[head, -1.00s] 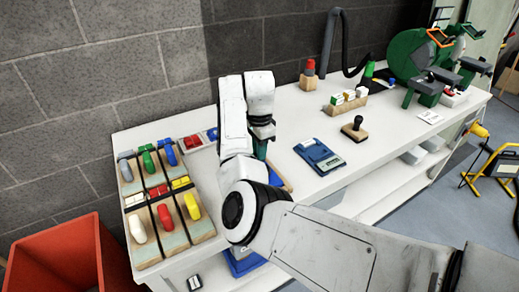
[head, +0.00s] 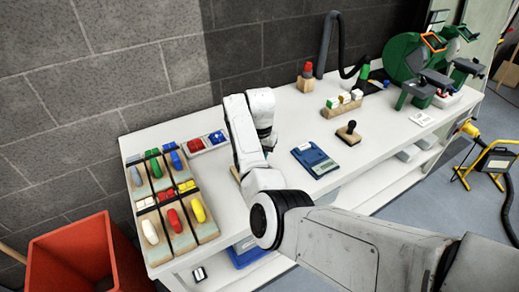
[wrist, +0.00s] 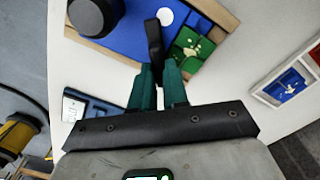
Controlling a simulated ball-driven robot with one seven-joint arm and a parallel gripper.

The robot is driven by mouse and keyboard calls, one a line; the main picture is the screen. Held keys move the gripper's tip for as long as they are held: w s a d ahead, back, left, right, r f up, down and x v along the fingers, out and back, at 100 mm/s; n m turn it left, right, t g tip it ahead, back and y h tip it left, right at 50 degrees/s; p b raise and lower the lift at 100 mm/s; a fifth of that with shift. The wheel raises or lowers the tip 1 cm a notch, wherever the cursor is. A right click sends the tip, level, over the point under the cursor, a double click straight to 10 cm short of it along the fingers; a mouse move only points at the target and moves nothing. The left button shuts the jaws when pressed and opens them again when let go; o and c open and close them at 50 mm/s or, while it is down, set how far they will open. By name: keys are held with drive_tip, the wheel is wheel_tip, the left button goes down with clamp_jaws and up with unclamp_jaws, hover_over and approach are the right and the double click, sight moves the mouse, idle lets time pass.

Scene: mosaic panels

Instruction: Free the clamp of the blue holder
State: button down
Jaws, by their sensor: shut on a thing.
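The blue holder (wrist: 130,35) shows in the wrist view as a blue panel in a wooden frame, with a white round spot and a green part holding small pale pieces (wrist: 195,45). A dark upright clamp lever (wrist: 154,40) stands over the panel. My gripper (wrist: 157,78), with teal fingers, is shut on the lever's near end. In the head view my gripper (head: 267,146) is low over the bench, and my arm hides most of the holder. Whether the clamp presses on anything cannot be told.
A blue scale (head: 315,159) lies right of my gripper, with a black-handled stamp (head: 348,133) beyond it. A tray of red and blue pieces (head: 207,142) and a wooden colour-block rack (head: 170,205) are left. An orange bin (head: 85,255) stands on the floor.

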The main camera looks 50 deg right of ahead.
drive_tip(key=n+p, duration=0.1)
drive_tip(key=n, duration=0.1)
drive_tip(key=n+p, duration=0.2)
drive_tip(key=n, duration=0.1)
drive_tip(key=shift+s+d+r+n, duration=0.15)
drive_tip(key=shift+s+d+n, duration=0.1)
drive_tip(key=shift+n, duration=0.05)
drive_tip(key=shift+d+n+p, duration=0.15)
drive_tip(key=shift+n+p, duration=0.9)
drive_tip(key=shift+n, duration=1.05)
drive_tip(key=c, duration=1.1)
unclamp_jaws()
wheel_tip(320, 180, up, 11)
drive_tip(key=shift+f+b, duration=0.2)
drive_tip(key=shift+b, duration=0.1)
drive_tip(key=shift+s+f, duration=0.1)
drive_tip(key=shift+s, duration=0.05)
